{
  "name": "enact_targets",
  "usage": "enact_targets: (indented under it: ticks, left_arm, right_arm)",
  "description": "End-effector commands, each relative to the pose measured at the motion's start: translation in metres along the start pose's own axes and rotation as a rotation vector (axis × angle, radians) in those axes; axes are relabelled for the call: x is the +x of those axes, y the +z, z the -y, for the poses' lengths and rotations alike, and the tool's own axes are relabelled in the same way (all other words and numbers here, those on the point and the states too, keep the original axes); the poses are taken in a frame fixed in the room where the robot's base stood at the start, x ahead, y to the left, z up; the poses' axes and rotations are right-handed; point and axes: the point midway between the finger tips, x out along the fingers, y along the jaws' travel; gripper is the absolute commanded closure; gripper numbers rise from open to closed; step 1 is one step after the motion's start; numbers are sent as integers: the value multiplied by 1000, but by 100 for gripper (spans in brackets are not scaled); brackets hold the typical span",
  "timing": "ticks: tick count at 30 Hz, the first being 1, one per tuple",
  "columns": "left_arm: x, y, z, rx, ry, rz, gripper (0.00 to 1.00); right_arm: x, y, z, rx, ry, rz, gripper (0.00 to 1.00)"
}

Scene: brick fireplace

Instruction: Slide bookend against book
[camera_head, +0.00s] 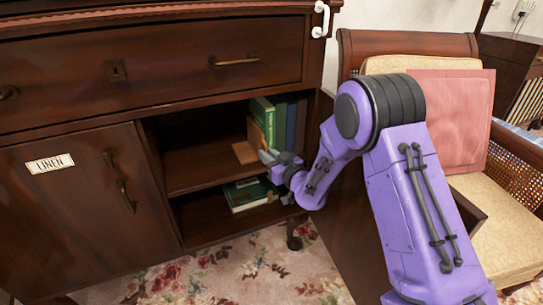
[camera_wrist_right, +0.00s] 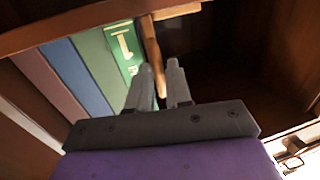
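The wooden bookend (camera_head: 246,152) stands on the upper shelf of the open cabinet bay, its upright beside a row of upright books (camera_head: 279,123). My right gripper (camera_head: 267,157) is at the bookend's front edge. In the right wrist view, the bookend's upright (camera_wrist_right: 151,48) is a thin wooden strip right by the green book (camera_wrist_right: 121,52). The strip runs down to the narrow gap between the fingers of my right gripper (camera_wrist_right: 160,78). I cannot tell whether the fingers press on it. The bookend's lower part is partly hidden by the gripper. My left gripper is out of view.
Green books (camera_head: 249,194) lie flat on the lower shelf. The upper shelf (camera_head: 200,168) is bare left of the bookend. The cabinet's closed door (camera_head: 85,200) is at left, a drawer (camera_head: 160,70) above. A cushioned chair (camera_head: 500,215) stands at right.

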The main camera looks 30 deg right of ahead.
Motion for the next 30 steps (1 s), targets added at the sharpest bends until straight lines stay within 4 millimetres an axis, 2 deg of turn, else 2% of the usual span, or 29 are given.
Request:
enact_targets:
  ticks: [11,21,25,30]
  left_arm:
    - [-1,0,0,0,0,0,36]
    - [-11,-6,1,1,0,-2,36]
    - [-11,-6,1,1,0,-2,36]
    - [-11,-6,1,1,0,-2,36]
  right_arm:
    - [-5,-1,-2,0,4,-1,64]
    - [-66,-1,-2,-1,4,0,64]
    - [-76,-1,-1,0,3,-1,64]
    - [-76,0,-1,0,3,-1,64]
